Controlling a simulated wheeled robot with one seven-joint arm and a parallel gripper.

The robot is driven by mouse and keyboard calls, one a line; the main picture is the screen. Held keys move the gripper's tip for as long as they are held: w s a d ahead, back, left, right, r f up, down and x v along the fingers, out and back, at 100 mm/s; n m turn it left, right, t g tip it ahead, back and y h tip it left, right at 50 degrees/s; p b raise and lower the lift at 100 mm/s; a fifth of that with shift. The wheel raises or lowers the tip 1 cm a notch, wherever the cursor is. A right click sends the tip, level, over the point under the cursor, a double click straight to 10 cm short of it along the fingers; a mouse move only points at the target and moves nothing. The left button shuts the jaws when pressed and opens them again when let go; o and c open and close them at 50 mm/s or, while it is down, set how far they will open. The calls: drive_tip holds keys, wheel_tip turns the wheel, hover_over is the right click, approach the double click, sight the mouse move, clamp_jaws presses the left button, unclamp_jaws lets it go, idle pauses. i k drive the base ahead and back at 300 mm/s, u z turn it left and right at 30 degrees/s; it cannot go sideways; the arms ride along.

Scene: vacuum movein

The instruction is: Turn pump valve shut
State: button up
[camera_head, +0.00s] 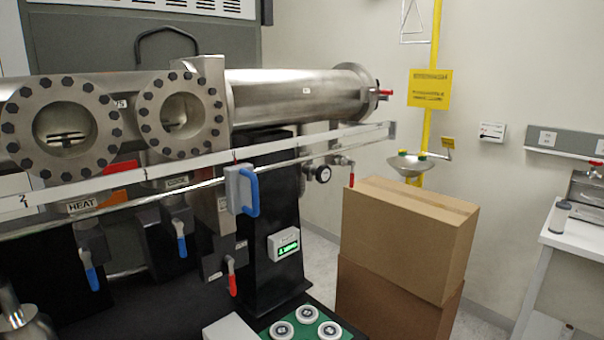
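Several lever valves hang below the long steel vacuum chamber (290,95). A blue lever (91,278) points down at the lower left, and a second blue lever (181,240) points down to its right. A red lever (232,278) hangs down near the black column. Another small red lever (351,180) sits at the right end of the pipe. A grey block with a large blue handle (250,192) is on the front rail. The small labels are too blurred to tell which one is the pump valve. My gripper is not in view.
A small green display box (284,244) is on the black column. Several white round pieces lie on a green tray (343,331) at the bottom. Stacked cardboard boxes (400,235) stand right of the machine, with a white table (570,240) farther right. Floor shows between them.

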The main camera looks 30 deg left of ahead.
sight(323, 172)
drive_tip(key=u, duration=1.4)
